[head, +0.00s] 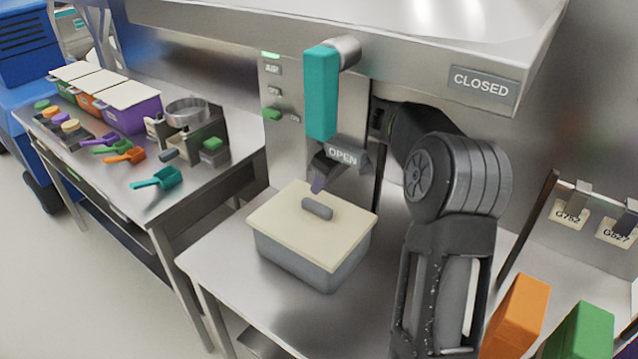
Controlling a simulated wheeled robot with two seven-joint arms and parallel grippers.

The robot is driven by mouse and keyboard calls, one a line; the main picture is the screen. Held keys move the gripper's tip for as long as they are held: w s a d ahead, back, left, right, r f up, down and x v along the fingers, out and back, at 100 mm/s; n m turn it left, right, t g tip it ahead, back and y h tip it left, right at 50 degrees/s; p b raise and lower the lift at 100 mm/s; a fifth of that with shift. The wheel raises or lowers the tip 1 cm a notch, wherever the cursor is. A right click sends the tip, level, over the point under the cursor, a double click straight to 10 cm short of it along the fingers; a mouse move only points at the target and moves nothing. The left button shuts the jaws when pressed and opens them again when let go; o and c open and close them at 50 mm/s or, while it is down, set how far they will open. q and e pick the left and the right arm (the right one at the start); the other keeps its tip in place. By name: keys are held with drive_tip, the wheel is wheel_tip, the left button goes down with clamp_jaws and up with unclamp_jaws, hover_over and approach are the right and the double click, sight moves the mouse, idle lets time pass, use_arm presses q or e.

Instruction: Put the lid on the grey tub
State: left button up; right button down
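The grey tub (290,262) stands on the steel table in the middle of the head view. A cream lid (285,222) with a grey handle (317,207) lies over the tub's top and looks flat on its rim; I cannot tell whether it is fully seated. My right gripper (318,187) comes from the right, pointing down close above and behind the handle. Its fingers partly overlap each other in this view, so their opening and any contact with the handle are unclear. My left gripper is not in view.
A teal handle (321,93) hangs above the tub, beside an OPEN label (342,156). A steel hood marked CLOSED (481,85) overhangs. A left table (215,175) holds lidded bins and scoops. Orange (517,315) and green (582,333) blocks stand at lower right. The table left of the tub is clear.

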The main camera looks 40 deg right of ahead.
sight(314, 203)
drive_tip(key=shift+f+b, duration=1.4)
drive_tip(key=shift+f, duration=0.45)
drive_tip(key=shift+r, duration=0.2)
wheel_tip(314, 203, up, 7)
drive_tip(key=p, duration=0.4)
drive_tip(key=shift+p, duration=0.4)
drive_tip(key=shift+f, duration=0.1)
